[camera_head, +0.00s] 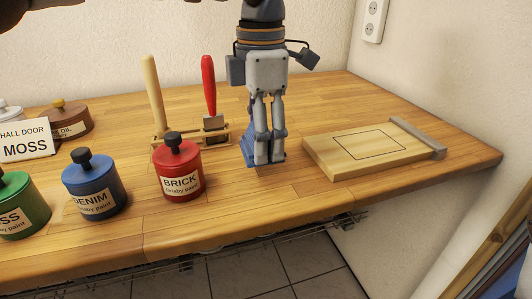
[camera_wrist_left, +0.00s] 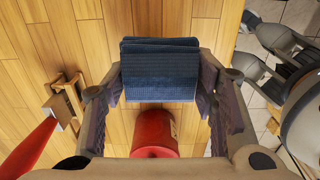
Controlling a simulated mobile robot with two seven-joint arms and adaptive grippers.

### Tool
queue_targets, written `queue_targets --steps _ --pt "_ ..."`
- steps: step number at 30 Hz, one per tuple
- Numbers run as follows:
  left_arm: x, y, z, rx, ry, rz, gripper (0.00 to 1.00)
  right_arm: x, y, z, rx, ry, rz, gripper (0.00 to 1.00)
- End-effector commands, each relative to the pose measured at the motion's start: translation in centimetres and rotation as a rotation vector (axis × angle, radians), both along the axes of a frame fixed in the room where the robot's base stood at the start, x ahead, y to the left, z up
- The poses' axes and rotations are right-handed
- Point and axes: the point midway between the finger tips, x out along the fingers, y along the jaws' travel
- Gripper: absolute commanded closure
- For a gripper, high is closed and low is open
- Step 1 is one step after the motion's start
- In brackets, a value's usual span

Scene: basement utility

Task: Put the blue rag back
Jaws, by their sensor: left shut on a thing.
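The blue rag (camera_wrist_left: 160,70) is a folded, textured cloth between the fingertips of my left gripper (camera_wrist_left: 160,90) in the left wrist view. In the head view my left gripper (camera_head: 266,155) points down over the bench, shut on the rag. Only a blue strip of the rag (camera_head: 247,150) shows beside and behind the fingers there, low over the bench top. I cannot tell if it touches the wood. Grey gripper-like parts of mine, probably my right gripper (camera_wrist_left: 285,62), show at the right edge of the left wrist view; their opening is unclear.
A pale board (camera_head: 368,150) with a drawn rectangle and grey end bar lies right of my gripper. Left are the red BRICK pot (camera_head: 178,178), blue DENIM pot (camera_head: 92,190), a green pot (camera_head: 18,210) and a wooden tool rack (camera_head: 190,138). The bench's front edge is close.

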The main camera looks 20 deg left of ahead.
Motion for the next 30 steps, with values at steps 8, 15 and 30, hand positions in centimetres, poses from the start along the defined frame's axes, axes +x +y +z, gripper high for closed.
queue_targets --steps 8,15,30 --pt "1.1 -0.2 -4.0 -0.001 -0.003 0.001 0.78 0.1 0.0 0.1 0.0 -0.004 0.0 1.0" --pt "1.2 -0.2 -4.4 -0.002 -0.001 0.001 0.78 0.1 0.0 0.1 0.0 -0.003 0.0 1.0" --pt "1.2 -0.2 -4.7 -0.001 -0.001 0.002 0.27 0.1 0.0 0.1 0.0 -0.003 0.0 1.0"
